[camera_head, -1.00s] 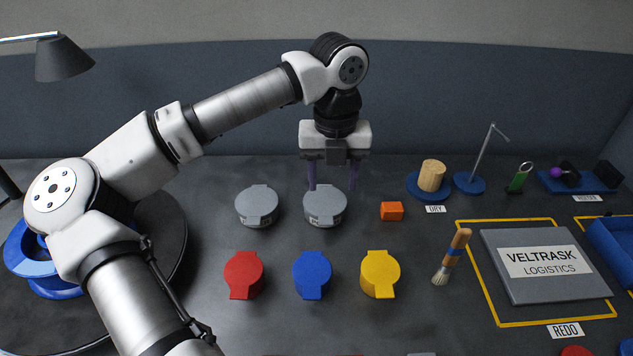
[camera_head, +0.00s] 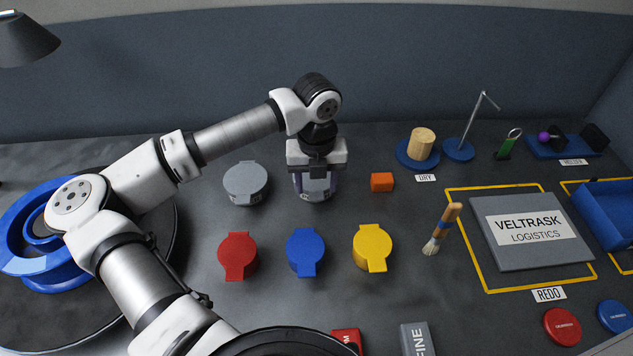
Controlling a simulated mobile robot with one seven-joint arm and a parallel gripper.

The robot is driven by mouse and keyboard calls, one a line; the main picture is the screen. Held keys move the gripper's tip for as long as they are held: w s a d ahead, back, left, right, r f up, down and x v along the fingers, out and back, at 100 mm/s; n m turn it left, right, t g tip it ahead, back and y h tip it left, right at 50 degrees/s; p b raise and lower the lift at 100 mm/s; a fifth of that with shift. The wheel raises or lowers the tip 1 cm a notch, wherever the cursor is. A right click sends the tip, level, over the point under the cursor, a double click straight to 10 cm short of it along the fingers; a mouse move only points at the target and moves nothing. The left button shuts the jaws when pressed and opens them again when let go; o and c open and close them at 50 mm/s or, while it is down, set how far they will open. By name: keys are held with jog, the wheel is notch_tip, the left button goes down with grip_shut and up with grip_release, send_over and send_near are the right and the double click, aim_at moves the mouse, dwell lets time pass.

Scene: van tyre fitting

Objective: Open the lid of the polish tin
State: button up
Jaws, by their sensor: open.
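Two grey round lidded tins stand at the back of the bench; I cannot read which is the polish tin. The left grey tin (camera_head: 246,183) has its lid shut. The right grey tin (camera_head: 316,191) is partly hidden beneath my gripper (camera_head: 316,187). My gripper points down with its open fingers on either side of this tin; I cannot tell whether they touch it. Its lid appears shut as far as I can see. A red tin (camera_head: 238,254), a blue tin (camera_head: 306,250) and a yellow tin (camera_head: 372,246) stand in front, lids shut.
An orange block (camera_head: 382,182) lies right of my gripper. A brush (camera_head: 442,229) lies near the grey VELTRASK panel (camera_head: 530,265). A wooden cylinder (camera_head: 421,142) stands on a blue base behind. Bare bench separates the tin rows.

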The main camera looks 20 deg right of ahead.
jog(key=shift+f, duration=0.95)
jog(key=shift+c, duration=0.2)
grip_shut()
